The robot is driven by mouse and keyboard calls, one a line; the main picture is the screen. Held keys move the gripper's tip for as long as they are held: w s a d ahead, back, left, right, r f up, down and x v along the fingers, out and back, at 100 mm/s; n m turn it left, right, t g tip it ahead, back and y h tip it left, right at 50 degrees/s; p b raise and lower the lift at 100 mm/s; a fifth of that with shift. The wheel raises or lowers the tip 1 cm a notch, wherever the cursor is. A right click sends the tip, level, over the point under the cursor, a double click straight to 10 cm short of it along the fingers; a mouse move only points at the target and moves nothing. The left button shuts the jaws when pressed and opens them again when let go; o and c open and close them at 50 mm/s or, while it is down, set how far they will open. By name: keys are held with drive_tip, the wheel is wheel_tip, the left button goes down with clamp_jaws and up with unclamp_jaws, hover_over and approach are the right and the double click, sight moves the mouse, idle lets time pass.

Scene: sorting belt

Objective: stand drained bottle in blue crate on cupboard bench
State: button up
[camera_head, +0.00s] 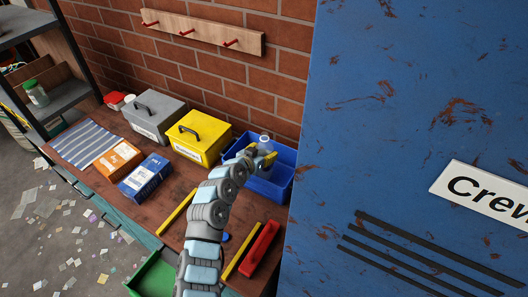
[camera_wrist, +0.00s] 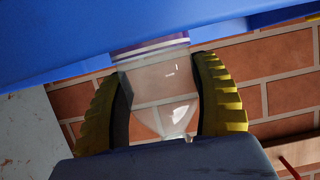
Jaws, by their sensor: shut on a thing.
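My gripper (camera_head: 262,157) is at the blue crate (camera_head: 284,174) on the brown bench, its yellow fingers around a clear bottle (camera_head: 264,143). In the wrist view my gripper (camera_wrist: 165,105) is shut on the bottle (camera_wrist: 160,85), one ridged finger on each side. The bottle looks clear and empty, with a purple band at one end. In that view a blue surface (camera_wrist: 200,15), likely the crate, lies close to the banded end. The bottle's lower part is hidden in the head view; I cannot tell if it touches the crate floor.
A yellow box (camera_head: 201,138) and a grey box (camera_head: 155,114) stand left of the crate. A tall blue cabinet (camera_head: 400,100) rises close on the right. A red tool (camera_head: 260,248) and yellow bars (camera_head: 176,212) lie in front. A peg rail (camera_head: 205,32) is on the wall.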

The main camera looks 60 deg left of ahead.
drive_tip(key=o, duration=1.3)
drive_tip(key=shift+r, duration=0.1)
drive_tip(key=shift+s+d+r+p, duration=0.2)
drive_tip(key=shift+s+r+p, duration=0.1)
drive_tip(key=shift+s+p, duration=0.1)
drive_tip(key=p+v, duration=0.1)
drive_tip(key=v, duration=1)
drive_tip(key=shift+f, duration=0.1)
